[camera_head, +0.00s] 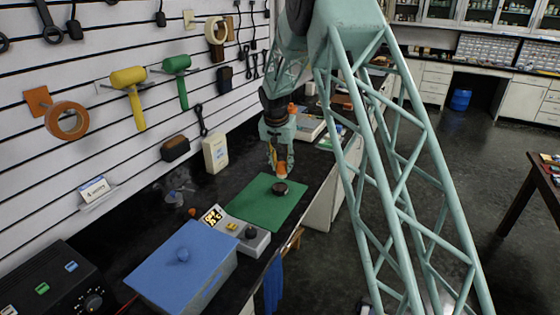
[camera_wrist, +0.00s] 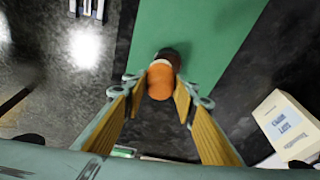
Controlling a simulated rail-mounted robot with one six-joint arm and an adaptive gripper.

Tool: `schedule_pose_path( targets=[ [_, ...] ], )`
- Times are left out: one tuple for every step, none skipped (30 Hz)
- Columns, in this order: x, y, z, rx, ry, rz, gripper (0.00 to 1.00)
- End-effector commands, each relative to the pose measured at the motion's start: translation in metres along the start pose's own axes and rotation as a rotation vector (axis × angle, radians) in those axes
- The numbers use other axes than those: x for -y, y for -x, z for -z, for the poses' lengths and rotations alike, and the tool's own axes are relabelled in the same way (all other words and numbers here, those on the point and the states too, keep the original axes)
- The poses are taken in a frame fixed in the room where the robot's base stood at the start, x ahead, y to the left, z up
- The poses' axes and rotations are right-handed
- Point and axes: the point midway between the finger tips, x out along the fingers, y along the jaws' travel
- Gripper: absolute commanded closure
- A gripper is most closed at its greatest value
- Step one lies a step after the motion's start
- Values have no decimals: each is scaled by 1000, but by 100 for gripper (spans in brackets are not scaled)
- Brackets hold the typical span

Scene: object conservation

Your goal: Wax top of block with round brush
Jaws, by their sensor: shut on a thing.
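My gripper (camera_head: 281,170) points down over the green mat (camera_head: 255,212) on the black bench. In the wrist view its two yellow-orange fingers (camera_wrist: 160,90) are closed on the sides of an orange rounded thing (camera_wrist: 160,80), which looks like the handle of the round brush. A dark round shape (camera_wrist: 170,55) shows just beyond it. In the head view a small dark round thing (camera_head: 280,188) is on the mat below the fingertips. I cannot tell whether it is the brush head or the block, nor whether brush and block touch.
Much of the mat is bare.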

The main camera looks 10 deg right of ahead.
Motion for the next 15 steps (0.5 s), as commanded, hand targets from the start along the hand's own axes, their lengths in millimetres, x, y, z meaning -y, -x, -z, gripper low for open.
schedule_pose_path(
  targets=[
    [4, -3, 6, 0, -7, -3, 82],
    [6, -5, 9, 0, -12, -5, 82],
    [8, -8, 12, 0, -20, -7, 82],
    [9, -10, 14, -1, -24, -8, 82],
    [10, -12, 17, -1, -28, -9, 82],
    [12, -15, 19, -1, -33, -11, 82],
    [13, -16, 20, -1, -36, -12, 82],
    [14, -17, 22, -2, -39, -12, 82],
    [15, -19, 24, -3, -43, -13, 82],
    [16, -20, 25, -3, -46, -13, 82],
    [16, -21, 26, -2, -48, -14, 82],
    [17, -22, 26, -2, -49, -15, 82],
    [17, -23, 26, -2, -50, -15, 82],
    [18, -23, 27, -2, -51, -15, 82],
    [18, -23, 27, -2, -51, -15, 82]
  ],
)
